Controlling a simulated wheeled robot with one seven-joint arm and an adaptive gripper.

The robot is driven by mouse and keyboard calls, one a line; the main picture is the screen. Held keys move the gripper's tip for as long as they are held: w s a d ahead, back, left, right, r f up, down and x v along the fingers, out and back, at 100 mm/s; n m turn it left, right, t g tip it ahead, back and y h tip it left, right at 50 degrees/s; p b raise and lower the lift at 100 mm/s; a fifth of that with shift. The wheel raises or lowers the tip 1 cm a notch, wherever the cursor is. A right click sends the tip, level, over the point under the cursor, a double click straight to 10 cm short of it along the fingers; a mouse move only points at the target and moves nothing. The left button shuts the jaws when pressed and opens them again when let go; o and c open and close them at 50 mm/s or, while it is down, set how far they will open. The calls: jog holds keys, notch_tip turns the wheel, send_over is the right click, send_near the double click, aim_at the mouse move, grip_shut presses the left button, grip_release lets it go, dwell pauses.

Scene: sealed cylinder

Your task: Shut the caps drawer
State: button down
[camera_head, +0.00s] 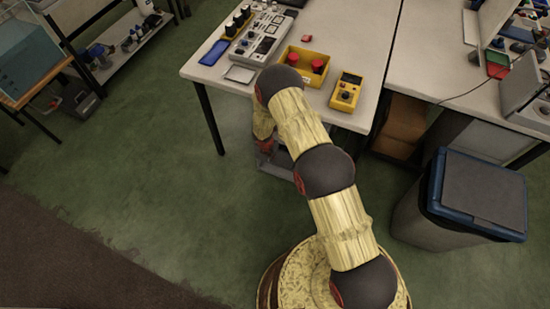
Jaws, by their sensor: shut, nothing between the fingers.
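I cannot make out a caps drawer for certain. A grey, flat-edged shape (274,162) shows low beside my arm, below the table's front edge. It is mostly hidden by the arm, and I cannot tell whether it is the drawer or whether it stands open. My arm rises from my base, bends at the table's front edge and runs down there. Its far end shows only as a pale yellow link and a reddish joint close to the grey shape. My gripper is hidden behind the arm.
The pale table (345,30) holds a yellow tray (290,56) with red round parts, a yellow control box (346,92), a grey panel device (262,38) and a blue case (214,52). A blue-rimmed bin (455,195) stands at right. Green floor at left is clear.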

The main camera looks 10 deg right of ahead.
jog(key=w+d+f+b, duration=0.3)
jog(key=w+f, duration=0.2)
jog(key=f, duration=0.4)
jog(key=shift+w+f+b, duration=0.25)
jog(key=shift+f+b, duration=0.1)
jog(key=shift+b, duration=0.05)
